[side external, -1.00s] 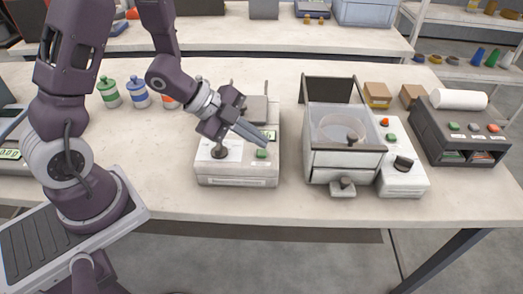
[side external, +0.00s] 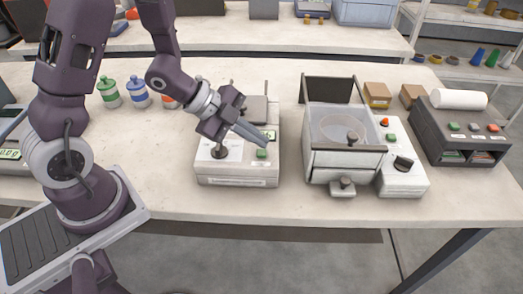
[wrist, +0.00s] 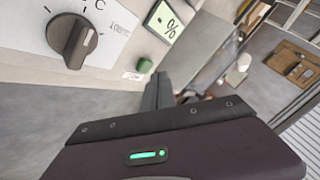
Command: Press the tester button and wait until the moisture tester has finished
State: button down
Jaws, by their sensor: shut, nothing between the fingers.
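The moisture tester (side external: 238,181) is a pale box with a black dial (side external: 219,152), a lid on top at the back and a green button (side external: 261,154) at its front right. Its small green display (side external: 269,135) shows a dash and a percent sign in the wrist view (wrist: 164,23). My gripper (side external: 264,142) is shut and empty. Its fingertips are just above and behind the green button in the side view, apart from it as far as I can tell. In the wrist view the green button (wrist: 145,66) shows beside the shut fingers (wrist: 157,92).
Right of the tester stands a machine with a clear-sided chamber (side external: 345,160) and a control box (side external: 403,181). A dark unit with a white roll (side external: 459,99) is at the far right. Several capped bottles (side external: 108,92) stand behind my arm. Bench front is clear.

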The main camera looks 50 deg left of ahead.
aim_at(257, 152)
jog(key=shift+f, duration=0.1)
jog(key=shift+f, duration=0.3)
jog(key=shift+f, duration=0.5)
dwell(0.7)
jog(key=shift+r, duration=0.9)
jog(key=shift+r, duration=0.1)
jog(key=shift+r, duration=2.45)
